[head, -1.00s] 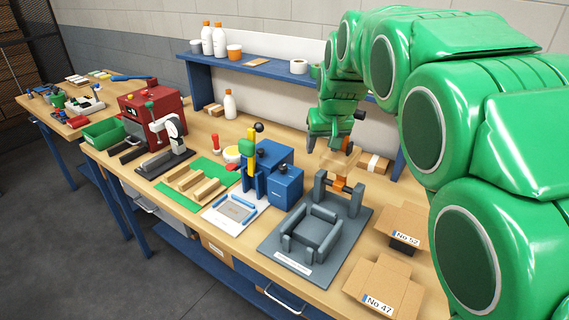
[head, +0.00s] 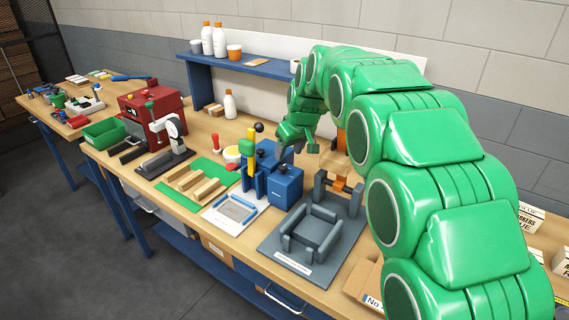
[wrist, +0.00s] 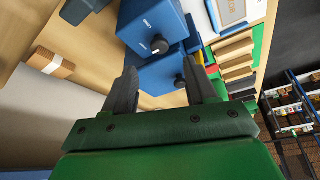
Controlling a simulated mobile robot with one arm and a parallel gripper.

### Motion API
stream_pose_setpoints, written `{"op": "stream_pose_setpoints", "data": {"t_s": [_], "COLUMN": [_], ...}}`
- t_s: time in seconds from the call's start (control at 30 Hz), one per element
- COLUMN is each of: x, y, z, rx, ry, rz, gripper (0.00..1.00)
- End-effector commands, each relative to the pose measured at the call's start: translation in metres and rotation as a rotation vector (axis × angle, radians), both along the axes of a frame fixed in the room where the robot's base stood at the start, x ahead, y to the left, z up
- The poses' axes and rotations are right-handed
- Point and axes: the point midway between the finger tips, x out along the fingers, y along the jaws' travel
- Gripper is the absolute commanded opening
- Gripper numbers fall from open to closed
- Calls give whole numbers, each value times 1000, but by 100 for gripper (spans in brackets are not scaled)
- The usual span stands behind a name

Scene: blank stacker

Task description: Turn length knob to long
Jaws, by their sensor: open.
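A blue stacker machine (head: 265,175) stands mid-bench. One black knob (head: 283,169) is on top of its front blue box, and another black knob (head: 261,152) is on the taller block behind. In the wrist view, one knob (wrist: 160,44) has small white lettering beside it, too small to read. The other knob (wrist: 181,81) sits near my right finger. I cannot tell which is the length knob, nor its setting. My gripper (head: 296,147) is open and empty above and beside the blue boxes. Its two fingers (wrist: 160,68) show spread apart in the wrist view.
A grey fixture (head: 310,240) stands to the right of the machine. A green mat (head: 180,195) with wooden blocks lies further left. A blue shelf (head: 235,66) runs behind. Cartons stand at the right.

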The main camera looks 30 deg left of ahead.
Motion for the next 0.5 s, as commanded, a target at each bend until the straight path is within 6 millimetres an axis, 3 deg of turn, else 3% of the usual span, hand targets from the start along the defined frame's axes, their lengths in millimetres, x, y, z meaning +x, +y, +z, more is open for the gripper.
{"op": "stream_pose_setpoints", "data": {"t_s": [0.5], "x": [9], "y": [22], "z": [-60], "rx": [-1], "ry": [2], "rz": [-1], "gripper": [57]}}
